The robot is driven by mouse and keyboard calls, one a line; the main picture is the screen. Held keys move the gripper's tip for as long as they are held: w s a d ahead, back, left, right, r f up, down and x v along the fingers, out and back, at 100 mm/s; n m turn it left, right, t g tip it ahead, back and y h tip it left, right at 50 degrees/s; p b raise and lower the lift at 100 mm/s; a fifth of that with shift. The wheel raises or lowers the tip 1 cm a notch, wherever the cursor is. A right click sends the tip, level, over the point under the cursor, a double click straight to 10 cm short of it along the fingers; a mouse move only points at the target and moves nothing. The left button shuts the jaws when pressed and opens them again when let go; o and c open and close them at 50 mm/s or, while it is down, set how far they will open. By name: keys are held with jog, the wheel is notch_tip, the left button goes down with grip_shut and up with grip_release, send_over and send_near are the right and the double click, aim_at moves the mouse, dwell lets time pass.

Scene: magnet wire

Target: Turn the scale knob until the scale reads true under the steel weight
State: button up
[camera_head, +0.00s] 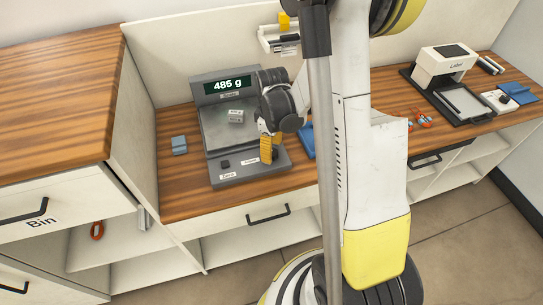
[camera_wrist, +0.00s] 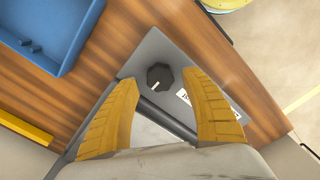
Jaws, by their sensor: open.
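The grey scale (camera_head: 208,138) stands on the wooden counter, and its display (camera_head: 228,85) reads 485 g. A small silvery block, apparently the steel weight (camera_head: 236,116), sits on the scale's plate. My gripper (camera_head: 269,150) points down over the front right part of the scale. In the wrist view a dark faceted knob (camera_wrist: 160,77) with a short white mark lies between the tips of my two yellow fingers, which are spread with a gap on both sides. In the head view my gripper hides the knob. A small dark button (camera_head: 225,163) sits at the scale's front left.
A blue tray (camera_wrist: 54,32) lies beside the scale, mostly hidden by my arm in the head view. A blue-grey block (camera_head: 179,145) stands left of the scale. A tall cabinet (camera_head: 85,95) borders the counter's left. A label printer (camera_head: 446,65) stands farther right.

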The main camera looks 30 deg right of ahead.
jog(key=shift+f, duration=0.85)
jog(key=c, duration=1.2)
jog(key=m+b, duration=0.1)
jog(key=m, duration=0.3)
jog(key=shift+m, duration=0.4)
jog(key=shift+d+m+b, duration=0.1)
jog(key=shift+m+b, duration=0.2)
jog(key=shift+m, duration=1.6)
